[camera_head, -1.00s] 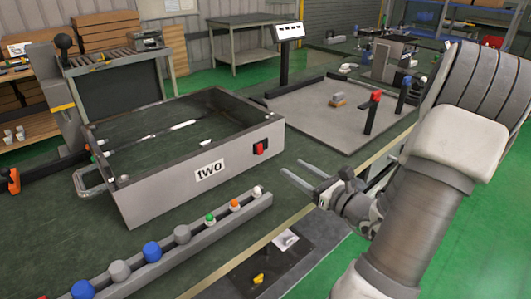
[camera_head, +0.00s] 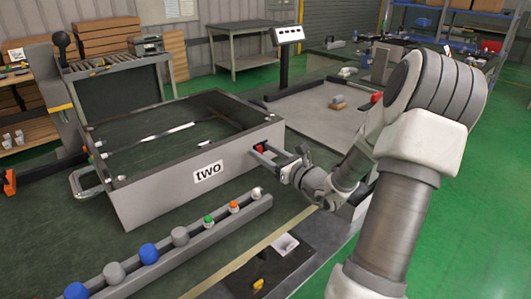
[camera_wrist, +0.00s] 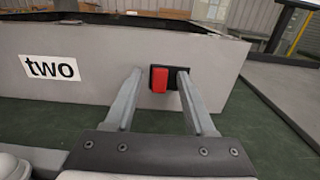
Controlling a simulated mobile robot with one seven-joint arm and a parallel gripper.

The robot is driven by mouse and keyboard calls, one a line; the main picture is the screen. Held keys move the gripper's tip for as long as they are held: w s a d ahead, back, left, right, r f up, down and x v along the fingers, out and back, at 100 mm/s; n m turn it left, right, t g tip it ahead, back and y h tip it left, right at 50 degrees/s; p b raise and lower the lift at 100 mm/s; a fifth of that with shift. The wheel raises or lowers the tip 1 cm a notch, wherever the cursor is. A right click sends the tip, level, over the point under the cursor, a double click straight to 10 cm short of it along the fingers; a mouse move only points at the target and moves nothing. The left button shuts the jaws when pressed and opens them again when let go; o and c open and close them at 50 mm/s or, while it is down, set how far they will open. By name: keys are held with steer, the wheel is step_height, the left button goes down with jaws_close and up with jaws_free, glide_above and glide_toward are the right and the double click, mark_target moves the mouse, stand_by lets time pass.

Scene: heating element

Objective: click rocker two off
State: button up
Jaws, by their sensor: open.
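The grey box (camera_head: 150,200) labelled "two" (camera_head: 209,172) stands on the green bench. Its red rocker switch (camera_head: 260,149) sits in a black frame on the front face, right of the label, partly hidden by a finger in the head view. In the wrist view the red rocker (camera_wrist: 159,79) fills the left part of its frame, with black to its right. My gripper (camera_head: 259,152) is open and empty, its fingertips close to the switch. In the wrist view the fingers (camera_wrist: 160,75) are to either side of the switch; contact cannot be told.
A grey rail (camera_head: 190,250) with several coloured buttons and knobs runs in front of the box. A dark panel with a yellow knob (camera_head: 258,284) lies at the front. A grey plate (camera_head: 310,112) with a post stands behind right.

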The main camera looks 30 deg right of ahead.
jaws_close()
steer(key=shift+f, duration=0.1)
steer(key=shift+f+b, duration=0.15)
steer(key=shift+b, duration=0.4)
steer(key=shift+s+t+b, duration=0.1)
steer(key=shift+t+b, duration=0.45)
steer(key=shift+t, duration=0.15)
jaws_free()
steer(key=s+d+f+p, duration=0.2)
steer(key=s, duration=1.5)
steer(key=shift+d+p, duration=0.2)
steer(key=shift+p, duration=0.1)
